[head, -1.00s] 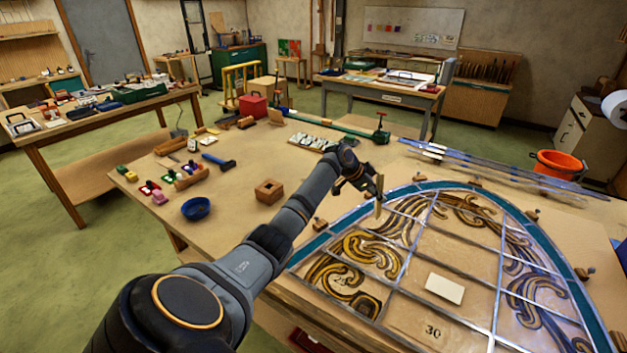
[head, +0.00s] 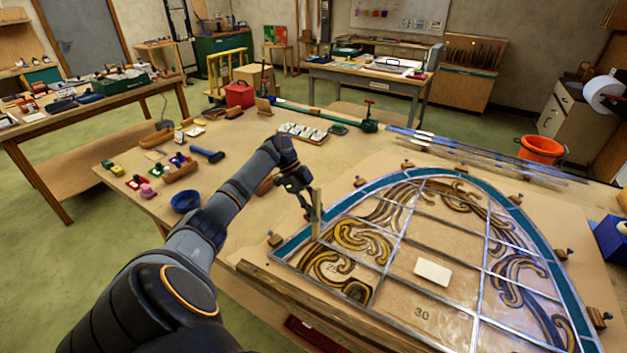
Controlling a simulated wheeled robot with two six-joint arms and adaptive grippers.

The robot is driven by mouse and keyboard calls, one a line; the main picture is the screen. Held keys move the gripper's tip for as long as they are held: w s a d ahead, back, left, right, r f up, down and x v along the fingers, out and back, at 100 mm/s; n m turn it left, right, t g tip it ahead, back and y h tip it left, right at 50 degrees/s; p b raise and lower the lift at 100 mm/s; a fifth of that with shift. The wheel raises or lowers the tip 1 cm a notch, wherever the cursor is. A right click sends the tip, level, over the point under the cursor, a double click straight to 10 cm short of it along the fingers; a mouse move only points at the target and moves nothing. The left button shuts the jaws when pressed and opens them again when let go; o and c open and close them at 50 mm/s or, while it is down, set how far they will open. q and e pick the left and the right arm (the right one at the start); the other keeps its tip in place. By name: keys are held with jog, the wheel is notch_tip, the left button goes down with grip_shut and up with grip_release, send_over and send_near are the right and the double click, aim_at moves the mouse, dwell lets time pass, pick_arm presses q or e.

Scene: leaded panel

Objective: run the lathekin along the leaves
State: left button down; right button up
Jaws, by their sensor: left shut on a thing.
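The leaded panel (head: 419,313) lies flat on the bench at the right, an arched frame of lead lines with brown-gold swirling leaves (head: 362,237) and a teal border (head: 527,219). My left gripper (head: 307,205) is shut on a slim wooden stick, the lathekin (head: 317,214), and holds it upright. The lathekin's lower end is over the panel's left border; I cannot tell whether it touches. My right gripper is not in view.
A pale block (head: 432,271) rests on the panel. Small wooden blocks (head: 275,239) surround its edge. A blue bowl (head: 186,201), a blue-handled hammer (head: 207,154) and lead strips (head: 480,153) lie on the bench. An orange bucket (head: 541,150) stands behind.

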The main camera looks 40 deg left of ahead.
pick_arm(q)
jog(key=w+d, duration=0.2)
jog(key=d, duration=0.9)
jog(key=w+d+p, duration=0.1)
jog(key=w+d, duration=0.2)
jog(key=d, duration=0.8)
jog(key=shift+w+d+r, duration=0.15)
jog(key=shift+w+d, duration=0.1)
jog(key=shift+d, duration=0.15)
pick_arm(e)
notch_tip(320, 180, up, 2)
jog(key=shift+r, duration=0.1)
pick_arm(q)
jog(key=shift+p, duration=0.35)
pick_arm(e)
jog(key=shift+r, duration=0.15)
pick_arm(q)
jog(key=shift+f, duration=0.3)
jog(key=shift+s+a, duration=0.25)
jog(key=shift+a, duration=0.9)
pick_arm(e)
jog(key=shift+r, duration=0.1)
